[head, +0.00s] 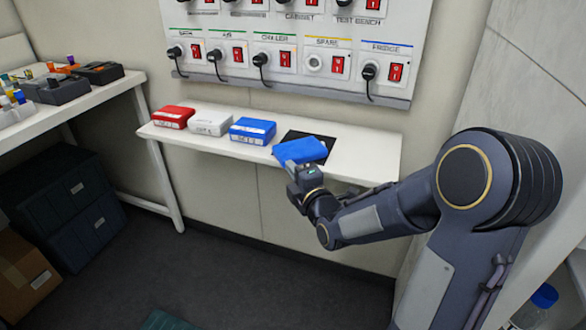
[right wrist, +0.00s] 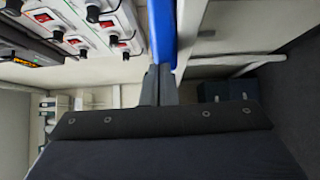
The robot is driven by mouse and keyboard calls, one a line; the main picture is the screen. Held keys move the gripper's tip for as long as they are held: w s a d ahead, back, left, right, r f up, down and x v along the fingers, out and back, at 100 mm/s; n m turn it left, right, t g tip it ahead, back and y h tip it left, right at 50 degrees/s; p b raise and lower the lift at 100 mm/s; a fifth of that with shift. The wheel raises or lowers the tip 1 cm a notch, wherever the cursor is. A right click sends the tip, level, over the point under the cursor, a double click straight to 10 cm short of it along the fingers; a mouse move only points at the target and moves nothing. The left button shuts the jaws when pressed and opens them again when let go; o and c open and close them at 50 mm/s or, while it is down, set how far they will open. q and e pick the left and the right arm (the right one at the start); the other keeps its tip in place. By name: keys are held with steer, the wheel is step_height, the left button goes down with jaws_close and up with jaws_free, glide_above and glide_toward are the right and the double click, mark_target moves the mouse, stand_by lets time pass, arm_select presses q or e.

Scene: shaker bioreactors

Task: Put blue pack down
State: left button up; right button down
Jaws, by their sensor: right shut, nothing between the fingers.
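A soft-looking blue pack (head: 300,150) lies askew over the front part of a black square mat (head: 322,141) on the white wall shelf. I cannot tell whether it rests fully flat. My right gripper (head: 296,168) is at the pack's near edge, in front of the shelf. In the right wrist view its fingers (right wrist: 160,84) are together, with nothing seen between them, and the blue pack (right wrist: 163,30) shows edge-on just beyond their tips. I cannot tell whether they touch it. My left gripper is not in view.
On the shelf (head: 372,155), left of the mat, stand a blue box (head: 252,130), a white box (head: 211,122) and a red box (head: 174,117). A panel of switches and plugged cables (head: 290,60) hangs above. The shelf's right end is clear.

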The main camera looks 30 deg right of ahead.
mark_target(303, 158)
steer(key=w+d+b, duration=0.3)
steer(key=d, duration=0.1)
steer(key=shift+w+f, duration=0.25)
steer(key=shift+w+d+r, duration=0.2)
steer(key=shift+w+d, duration=0.05)
steer(key=shift+d, duration=0.15)
